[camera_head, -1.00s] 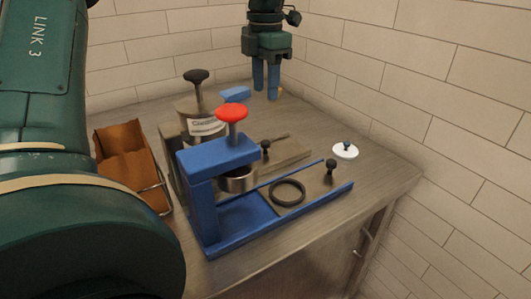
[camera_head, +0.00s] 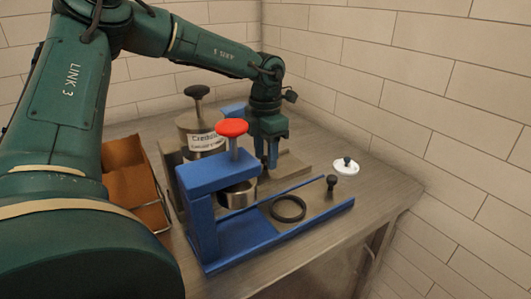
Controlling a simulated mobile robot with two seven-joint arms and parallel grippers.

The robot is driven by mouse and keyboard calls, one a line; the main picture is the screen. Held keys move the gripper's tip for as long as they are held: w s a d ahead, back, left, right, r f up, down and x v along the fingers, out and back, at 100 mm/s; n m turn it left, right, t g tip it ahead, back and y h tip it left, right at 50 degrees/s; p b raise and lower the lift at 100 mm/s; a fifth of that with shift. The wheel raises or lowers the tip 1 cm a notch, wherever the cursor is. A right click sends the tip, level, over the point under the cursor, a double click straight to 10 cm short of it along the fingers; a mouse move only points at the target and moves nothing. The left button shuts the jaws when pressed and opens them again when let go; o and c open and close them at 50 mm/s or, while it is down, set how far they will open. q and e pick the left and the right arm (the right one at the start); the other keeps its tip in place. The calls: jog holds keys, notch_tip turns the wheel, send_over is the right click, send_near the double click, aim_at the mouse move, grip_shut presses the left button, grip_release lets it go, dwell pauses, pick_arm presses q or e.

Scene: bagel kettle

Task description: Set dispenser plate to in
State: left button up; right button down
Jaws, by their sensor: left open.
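A blue dispenser (camera_head: 199,226) with a red knob (camera_head: 232,128) stands at the front of the table. Its plate (camera_head: 308,202), with a black ring (camera_head: 289,208) and black knob (camera_head: 331,183), extends right from under the cup (camera_head: 238,194). Behind it is a second dispenser with a labelled canister (camera_head: 197,138). Its flat grey plate (camera_head: 293,166) shows to the right, partly covered by my left gripper. My left gripper (camera_head: 271,158) points down with open blue fingers around where that rear plate's knob stood; contact cannot be told. My right gripper is out of view.
A brown container (camera_head: 128,170) in a wire rack stands at the left of the table (camera_head: 360,205). A white lid with a black knob (camera_head: 346,166) lies at the right. A blue block (camera_head: 233,108) is at the back. Tiled walls close off behind and right.

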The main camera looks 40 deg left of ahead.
pick_arm(q)
grip_shut()
dwell(0.5)
